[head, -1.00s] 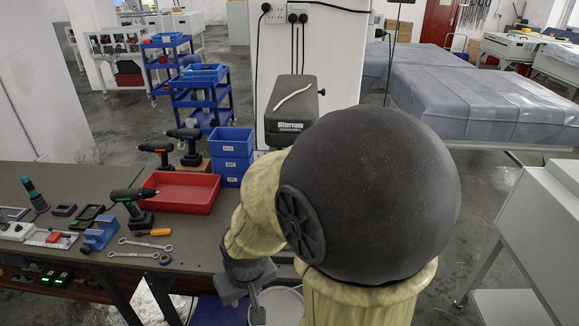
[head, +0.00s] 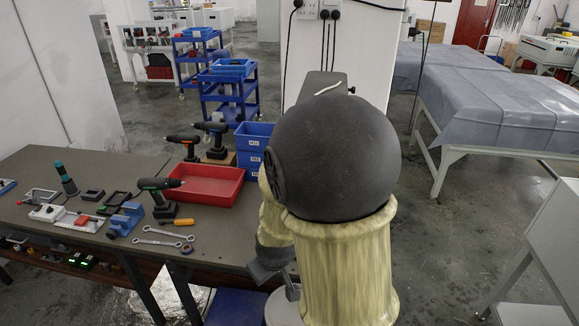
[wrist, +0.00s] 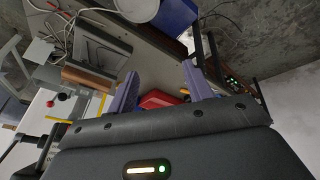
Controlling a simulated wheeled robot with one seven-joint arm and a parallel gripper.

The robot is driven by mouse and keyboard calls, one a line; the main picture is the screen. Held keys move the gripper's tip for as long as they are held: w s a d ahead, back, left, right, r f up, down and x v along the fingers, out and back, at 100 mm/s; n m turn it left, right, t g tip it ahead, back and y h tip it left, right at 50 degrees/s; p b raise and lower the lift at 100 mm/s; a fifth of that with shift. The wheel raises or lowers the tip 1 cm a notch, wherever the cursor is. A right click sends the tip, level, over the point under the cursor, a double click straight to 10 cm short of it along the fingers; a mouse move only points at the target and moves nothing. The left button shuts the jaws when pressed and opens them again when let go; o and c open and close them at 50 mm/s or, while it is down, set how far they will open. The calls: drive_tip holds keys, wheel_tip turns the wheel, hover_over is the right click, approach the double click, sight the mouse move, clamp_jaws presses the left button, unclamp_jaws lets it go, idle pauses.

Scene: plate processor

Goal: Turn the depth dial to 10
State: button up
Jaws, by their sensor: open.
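I cannot make out the depth dial in either view. A dark grey machine (head: 318,79) with a pale curved strip on top stands at the back of the bench; my arm hides most of it in the head view. My gripper (wrist: 160,86) shows in the wrist view with its two purple fingers apart and nothing visibly held. In the head view my gripper's dark body (head: 268,266) is low at the bench's right front edge. A small red thing (wrist: 160,101) shows beyond and between the fingers, apart from them as far as I can tell.
The bench (head: 85,168) holds a red tray (head: 205,184), blue bins (head: 252,150), power drills (head: 158,198) and spanners (head: 165,236). In the wrist view a white bucket (wrist: 136,9) and a blue box (wrist: 178,16) show at the top. Covered tables (head: 500,95) stand at right.

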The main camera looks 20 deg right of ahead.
drive_tip(key=w+d+f+n+t+h+b, duration=0.2)
drive_tip(key=w+d+f+n+t+h, duration=0.15)
drive_tip(key=w+d+n+h, duration=0.55)
drive_tip(key=w+r+n+t, duration=0.7)
drive_tip(key=r+n, duration=0.2)
drive_tip(key=shift+r+b, duration=0.25)
drive_tip(key=shift+b, duration=0.05)
drive_tip(key=shift+d, duration=0.15)
drive_tip(key=p+x, duration=0.5)
drive_tip(key=x, duration=1.2)
drive_tip(key=shift+d, duration=0.3)
